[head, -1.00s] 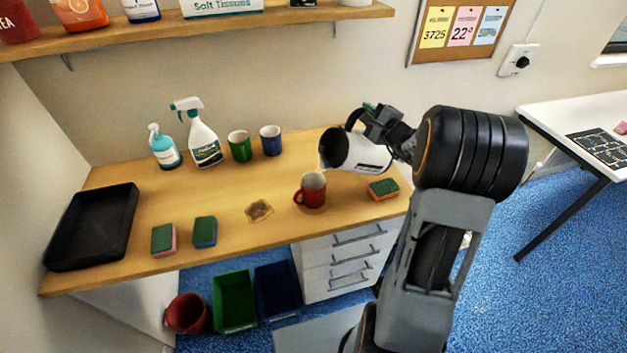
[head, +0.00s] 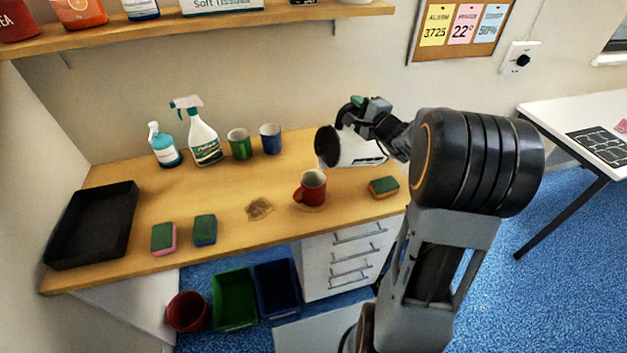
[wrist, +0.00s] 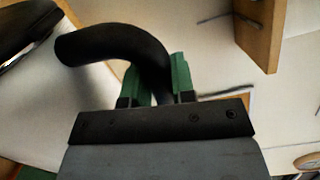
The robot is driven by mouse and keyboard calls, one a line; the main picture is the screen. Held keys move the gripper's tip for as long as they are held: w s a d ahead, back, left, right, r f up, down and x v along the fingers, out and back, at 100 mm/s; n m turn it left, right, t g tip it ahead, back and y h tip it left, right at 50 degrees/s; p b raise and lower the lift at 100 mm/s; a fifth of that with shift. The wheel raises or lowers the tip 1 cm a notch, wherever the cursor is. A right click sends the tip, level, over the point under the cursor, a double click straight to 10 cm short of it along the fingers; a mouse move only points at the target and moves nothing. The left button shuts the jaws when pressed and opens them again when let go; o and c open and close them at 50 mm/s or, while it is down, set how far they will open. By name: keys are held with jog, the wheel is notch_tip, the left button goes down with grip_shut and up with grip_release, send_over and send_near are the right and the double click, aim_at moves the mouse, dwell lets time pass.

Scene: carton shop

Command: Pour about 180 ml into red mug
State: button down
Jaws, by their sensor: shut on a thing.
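The red mug (head: 312,187) stands upright on the wooden table near its front edge, handle to the left. My gripper (head: 362,108) is shut on the black handle of a white jug (head: 362,149) with a dark mouth. The jug is tipped left, its mouth above and just right of the mug. The level inside the mug is not clear. In the wrist view the green fingers of my gripper (wrist: 158,80) close around the black handle (wrist: 115,45).
A green mug (head: 239,144), a blue mug (head: 271,139) and a spray bottle (head: 204,135) stand behind. A sponge (head: 383,187) lies right of the red mug, a brown stain (head: 259,208) left. A black tray (head: 92,225) sits at the far left.

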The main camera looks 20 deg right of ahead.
aim_at(348, 105)
jog(key=shift+s+a+r+n+b, duration=0.15)
jog(key=shift+a+r+n+b, duration=0.15)
jog(key=shift+a+b, duration=0.4)
jog(key=shift+s+a+r+n+b, duration=0.15)
jog(key=shift+a+r+n+b, duration=0.15)
jog(key=shift+a+b, duration=0.35)
jog(key=shift+a+r, duration=0.1)
jog(key=shift+a, duration=0.05)
jog(key=shift+s+a+b, duration=0.1)
jog(key=shift+a+b, duration=0.05)
jog(key=shift+b, duration=0.35)
jog(key=shift+r+n, duration=0.2)
jog(key=shift+n, duration=0.2)
jog(key=shift+s+a+r+n+b, duration=0.25)
jog(key=shift+a+b, duration=0.2)
jog(key=shift+b, duration=0.4)
jog(key=shift+a+r+n+b, duration=0.15)
jog(key=shift+a+n+b, duration=0.25)
jog(key=shift+b, duration=0.45)
dwell(1.2)
